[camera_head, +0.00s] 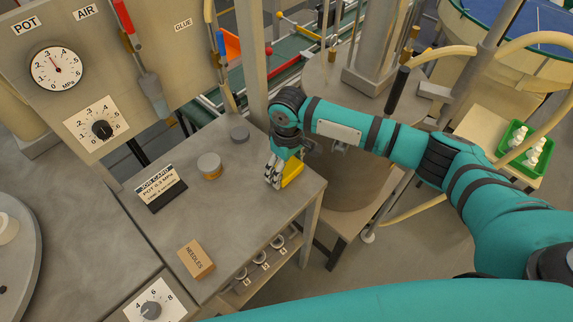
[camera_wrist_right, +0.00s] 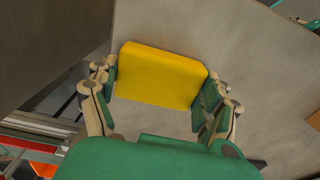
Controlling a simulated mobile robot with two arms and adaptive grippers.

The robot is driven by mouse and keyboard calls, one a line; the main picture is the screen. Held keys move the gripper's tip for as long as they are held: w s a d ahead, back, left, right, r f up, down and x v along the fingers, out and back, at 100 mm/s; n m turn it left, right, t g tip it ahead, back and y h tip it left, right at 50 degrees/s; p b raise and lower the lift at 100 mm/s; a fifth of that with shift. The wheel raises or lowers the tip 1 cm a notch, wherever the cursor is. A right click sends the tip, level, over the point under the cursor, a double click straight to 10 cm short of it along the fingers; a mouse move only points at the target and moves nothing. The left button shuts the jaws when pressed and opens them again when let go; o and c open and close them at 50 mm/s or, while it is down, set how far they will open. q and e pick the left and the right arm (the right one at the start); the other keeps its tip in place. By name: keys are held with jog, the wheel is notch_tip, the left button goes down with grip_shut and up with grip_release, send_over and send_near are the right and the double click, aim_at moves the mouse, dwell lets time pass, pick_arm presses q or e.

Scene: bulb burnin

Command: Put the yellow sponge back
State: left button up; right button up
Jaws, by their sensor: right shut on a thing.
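The yellow sponge (camera_head: 292,172) is at the right part of the grey bench top in the head view. My right gripper (camera_head: 279,178) is shut on it, and the fingers hide part of it. In the right wrist view the sponge (camera_wrist_right: 160,76) sits between the two fingers of the right gripper (camera_wrist_right: 158,92), which press on its two ends. The sponge is at or just above the bench top; I cannot tell if it touches. My left gripper is not in view.
A gauge panel (camera_head: 90,70) rises behind. A green tray with white bottles (camera_head: 521,150) is at the right.

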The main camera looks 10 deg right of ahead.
aim_at(287, 167)
jog(key=shift+f, duration=0.1)
jog(key=o, duration=1)
jog(key=shift+o, duration=0.2)
notch_tip(287, 167, up, 12)
jog(key=b, duration=0.1)
jog(key=shift+d, duration=0.1)
